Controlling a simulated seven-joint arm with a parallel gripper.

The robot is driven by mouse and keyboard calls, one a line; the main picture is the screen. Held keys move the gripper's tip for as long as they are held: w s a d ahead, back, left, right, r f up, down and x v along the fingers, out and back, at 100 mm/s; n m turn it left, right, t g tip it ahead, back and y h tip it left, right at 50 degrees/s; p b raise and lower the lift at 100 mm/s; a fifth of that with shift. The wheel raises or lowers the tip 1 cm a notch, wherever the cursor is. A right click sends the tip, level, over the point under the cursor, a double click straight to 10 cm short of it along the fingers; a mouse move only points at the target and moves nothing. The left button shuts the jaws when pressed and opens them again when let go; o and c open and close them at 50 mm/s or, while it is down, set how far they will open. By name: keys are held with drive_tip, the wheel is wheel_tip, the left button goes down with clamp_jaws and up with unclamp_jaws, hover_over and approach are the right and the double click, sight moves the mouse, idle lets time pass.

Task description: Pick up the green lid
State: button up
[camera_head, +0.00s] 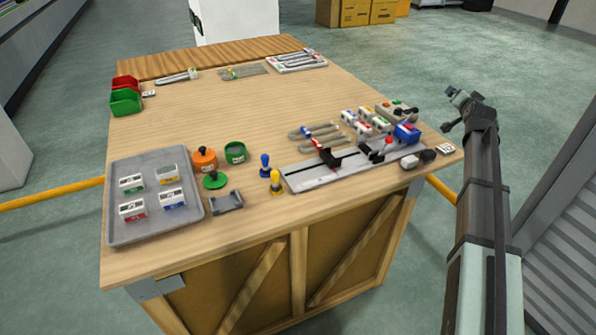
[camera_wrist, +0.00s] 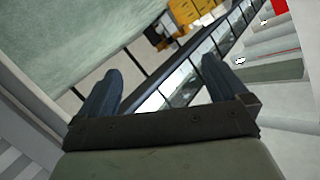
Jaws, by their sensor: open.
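The green lid (camera_head: 215,180) lies on the wooden table near its front edge, right of the grey tray. It is a flat disc with a dark knob on top. Just behind it stand an orange pot (camera_head: 204,161) with a dark knob on top and a green pot (camera_head: 235,153). My gripper (camera_head: 455,97) is raised off the right side of the table, far from the lid. In the wrist view the two dark fingers of my gripper (camera_wrist: 160,88) are spread apart with nothing between them. The lid is not in the wrist view.
The grey tray (camera_head: 112,226) at the left holds several small boxes. A grey holder (camera_head: 226,202), blue and yellow stoppers (camera_head: 265,165) and a long rail fixture (camera_head: 308,179) stand near the front. Red and green bins (camera_head: 125,102) sit at the left edge. The table's middle is clear.

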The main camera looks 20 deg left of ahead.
drive_tip(key=s+a+f+n+g+y, duration=0.1)
drive_tip(key=s+a+n+y, duration=0.1)
drive_tip(key=a, duration=0.8)
drive_tip(key=s+a+f+n+g+y, duration=0.1)
drive_tip(key=s+a+n+g, duration=0.1)
drive_tip(key=a, duration=0.8)
drive_tip(key=n+g, duration=0.9)
drive_tip(key=n, duration=0.3)
approach(213, 173)
drive_tip(key=x, duration=1)
drive_tip(key=shift+f, duration=0.1)
drive_tip(key=shift+c, duration=0.3)
drive_tip(key=c, duration=0.9)
drive_tip(key=shift+o, duration=0.2)
